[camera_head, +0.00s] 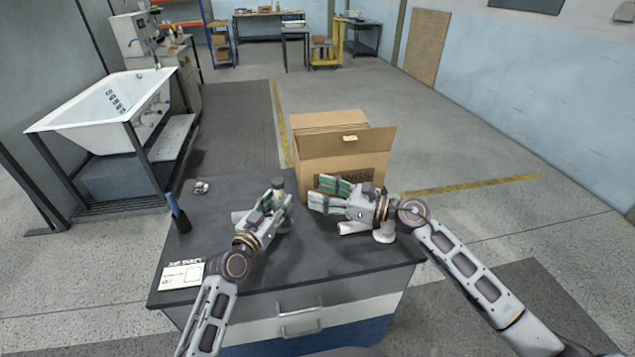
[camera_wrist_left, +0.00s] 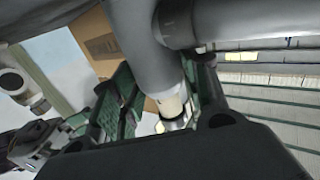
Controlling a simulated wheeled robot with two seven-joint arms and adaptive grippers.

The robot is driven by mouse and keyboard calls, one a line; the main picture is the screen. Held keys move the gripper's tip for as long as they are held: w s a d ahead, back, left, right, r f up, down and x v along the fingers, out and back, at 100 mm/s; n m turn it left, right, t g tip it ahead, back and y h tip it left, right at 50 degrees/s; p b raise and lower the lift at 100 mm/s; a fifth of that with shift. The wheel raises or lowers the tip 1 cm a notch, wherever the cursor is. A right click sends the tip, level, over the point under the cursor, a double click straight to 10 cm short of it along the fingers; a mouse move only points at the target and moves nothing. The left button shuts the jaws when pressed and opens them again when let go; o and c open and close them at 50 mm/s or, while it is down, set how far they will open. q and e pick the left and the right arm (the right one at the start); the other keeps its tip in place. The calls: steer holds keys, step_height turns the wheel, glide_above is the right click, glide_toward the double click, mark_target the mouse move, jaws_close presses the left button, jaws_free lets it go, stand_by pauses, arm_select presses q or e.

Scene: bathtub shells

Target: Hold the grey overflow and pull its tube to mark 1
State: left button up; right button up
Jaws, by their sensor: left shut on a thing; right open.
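My left gripper (camera_head: 272,202) is shut on the grey overflow (camera_head: 279,186), above the left-middle of the dark worktable (camera_head: 330,265). In the left wrist view, the overflow's thick grey pipe (camera_wrist_left: 145,45) fills the upper middle, with a branch to the right. A pale tube end (camera_wrist_left: 172,105) with a dark ring shows at its lower end, between the fingers. My right gripper (camera_head: 325,194) is open, with green finger pads, right of the left gripper and apart from the overflow. I cannot make out any mark on the tube.
A pale pipe fitting (camera_head: 384,235) lies beneath my right gripper. An open cardboard box (camera_head: 325,155) stands behind the grippers. A dark blue bottle-like item (camera_head: 179,214), a small part (camera_head: 201,187) and a printed sheet (camera_head: 182,275) are at left. A bathtub (camera_head: 100,110) stands beyond.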

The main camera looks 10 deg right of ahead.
arm_select(q)
steer(key=o, duration=1.2)
steer(key=shift+s, duration=0.1)
steer(key=shift+v, duration=5.9)
steer(key=shift+s+a, duration=0.1)
steer(key=shift+a, duration=0.05)
